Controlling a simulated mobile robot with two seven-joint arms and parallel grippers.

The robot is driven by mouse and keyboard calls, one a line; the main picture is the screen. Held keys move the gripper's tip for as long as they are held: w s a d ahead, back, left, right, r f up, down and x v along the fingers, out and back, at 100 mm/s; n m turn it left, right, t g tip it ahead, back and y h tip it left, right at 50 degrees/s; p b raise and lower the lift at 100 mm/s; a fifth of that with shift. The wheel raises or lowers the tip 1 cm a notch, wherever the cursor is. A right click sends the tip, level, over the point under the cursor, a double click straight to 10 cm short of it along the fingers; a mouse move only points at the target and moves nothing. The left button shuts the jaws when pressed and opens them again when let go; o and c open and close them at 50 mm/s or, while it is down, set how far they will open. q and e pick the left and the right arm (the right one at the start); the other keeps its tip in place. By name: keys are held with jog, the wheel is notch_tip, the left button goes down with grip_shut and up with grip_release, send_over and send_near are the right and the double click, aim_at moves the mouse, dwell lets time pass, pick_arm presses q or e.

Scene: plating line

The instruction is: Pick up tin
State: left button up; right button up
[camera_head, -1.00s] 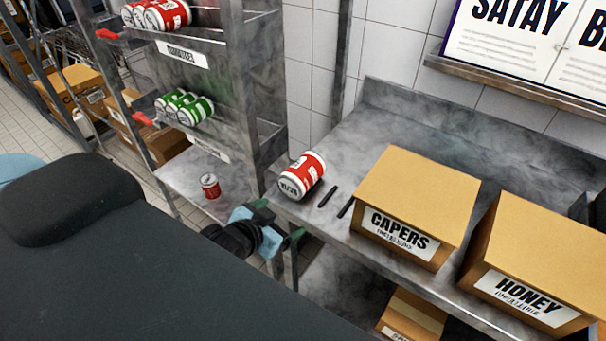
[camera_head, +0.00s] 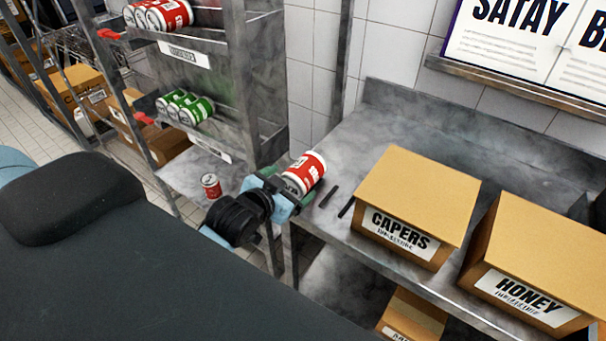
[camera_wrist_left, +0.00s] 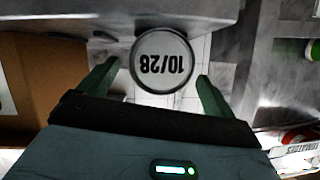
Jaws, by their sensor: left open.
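A red and white tin (camera_head: 305,173) lies on its side at the left end of the steel table (camera_head: 345,142). My left gripper (camera_head: 277,189) is open at the tin's near end. In the left wrist view the tin's round end (camera_wrist_left: 162,60), marked 10/28, faces the camera between the two green fingertips of my left gripper (camera_wrist_left: 155,80). A gap shows on each side, and the fingers do not appear closed on it. The tin's far side is hidden. My right gripper is not in view.
Two dark bars (camera_head: 337,203) lie right of the tin. A CAPERS box (camera_head: 420,190) and a HONEY box (camera_head: 540,245) stand further right. A shelf rack at left holds red tins (camera_head: 160,14), green tins (camera_head: 188,106) and one small red tin (camera_head: 211,186).

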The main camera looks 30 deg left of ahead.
aim_at(300, 167)
pick_arm(q)
jog(key=shift+p+x, duration=0.3)
jog(key=shift+x, duration=2.2)
jog(key=shift+d+r, duration=0.1)
jog(key=shift+r, duration=0.1)
jog(key=c, duration=1.4)
jog(key=shift+r, duration=5)
